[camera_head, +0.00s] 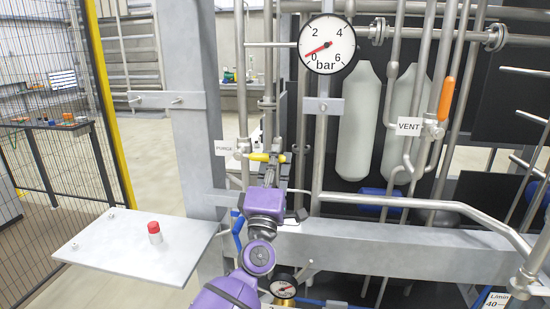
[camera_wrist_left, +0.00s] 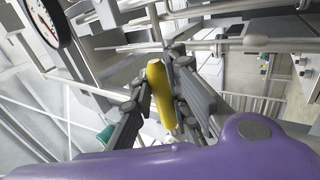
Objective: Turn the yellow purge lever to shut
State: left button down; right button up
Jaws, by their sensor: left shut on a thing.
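The yellow purge lever (camera_head: 259,157) lies about horizontal across a thin upright pipe, beside the PURGE label (camera_head: 225,147) in the head view. My left gripper (camera_head: 269,172) reaches up to it from below and is shut on it. In the left wrist view the yellow lever (camera_wrist_left: 160,92) stands between the two dark fingers of the left gripper (camera_wrist_left: 161,105), its near end showing past them. The fingers hide part of the lever's middle in the head view. My right gripper is not in view.
A bar gauge (camera_head: 327,44) with its needle near 0 is above right. An orange vent lever (camera_head: 446,99) stands upright at the VENT label (camera_head: 409,126). Pipes and a grey beam (camera_head: 370,249) surround the lever.

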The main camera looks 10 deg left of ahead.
pick_arm(q)
jog(key=shift+f, duration=0.15)
jog(key=c, duration=1.7)
grip_release()
jog(key=shift+o, duration=0.2)
jog(key=v, duration=1.2)
jog(key=shift+a, duration=0.1)
